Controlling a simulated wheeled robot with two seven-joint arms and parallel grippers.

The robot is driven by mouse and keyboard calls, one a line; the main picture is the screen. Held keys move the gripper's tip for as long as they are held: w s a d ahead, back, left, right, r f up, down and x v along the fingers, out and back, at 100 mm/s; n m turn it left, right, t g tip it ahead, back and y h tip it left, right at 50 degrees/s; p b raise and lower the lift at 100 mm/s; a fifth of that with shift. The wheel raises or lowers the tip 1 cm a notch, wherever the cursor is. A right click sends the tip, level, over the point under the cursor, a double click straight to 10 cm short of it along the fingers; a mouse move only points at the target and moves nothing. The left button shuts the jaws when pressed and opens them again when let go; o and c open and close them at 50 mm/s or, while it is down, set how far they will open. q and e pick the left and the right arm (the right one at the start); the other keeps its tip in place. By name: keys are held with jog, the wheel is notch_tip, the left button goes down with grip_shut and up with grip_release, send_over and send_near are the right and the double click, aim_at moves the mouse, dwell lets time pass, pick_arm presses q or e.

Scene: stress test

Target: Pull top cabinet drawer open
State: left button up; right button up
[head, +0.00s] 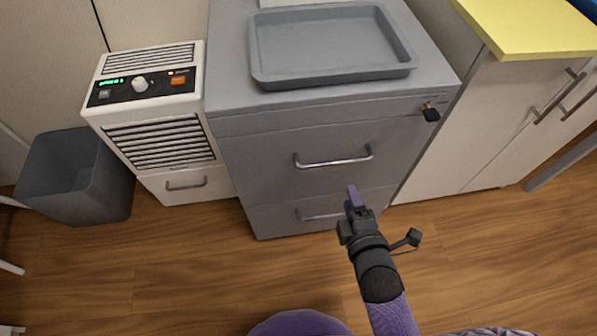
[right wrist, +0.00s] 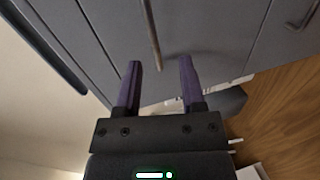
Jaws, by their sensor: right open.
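The grey cabinet (head: 225,125) stands in the middle of the head view, its drawers closed. The top drawer (head: 255,160) has a metal bar handle (head: 333,160); a lower drawer has a similar handle (head: 318,216). My right gripper (head: 353,194) is in front of the cabinet, just below the top handle in the head view. In the right wrist view its two purple fingers (right wrist: 160,66) are apart and empty, and the handle bar (right wrist: 152,35) runs lengthwise ahead, in line with the gap. Whether the fingers straddle it is unclear. My left gripper is not seen.
A grey tray (head: 330,45) lies on the cabinet top. A key (head: 431,113) sticks out of the lock at upper right. A white appliance (head: 160,120) and grey bin (head: 75,175) stand left; a yellow-topped cupboard (head: 525,30) stands right. Wooden floor in front is mostly clear.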

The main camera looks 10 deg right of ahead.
aim_at(338, 161)
jog(key=shift+n, duration=0.3)
jog(key=b+x, duration=0.1)
jog(key=x, duration=0.2)
jog(key=b+x, duration=0.2)
jog(key=x, duration=0.1)
jog(key=r+b+x, duration=0.1)
jog(key=b+x, duration=0.1)
jog(key=x, duration=0.2)
jog(key=shift+w+a+r, duration=0.1)
jog(key=shift+w, duration=0.15)
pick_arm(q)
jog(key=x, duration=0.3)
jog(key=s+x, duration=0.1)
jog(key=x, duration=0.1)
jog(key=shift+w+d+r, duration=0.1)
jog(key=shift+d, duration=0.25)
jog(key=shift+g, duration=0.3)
pick_arm(e)
grip_shut()
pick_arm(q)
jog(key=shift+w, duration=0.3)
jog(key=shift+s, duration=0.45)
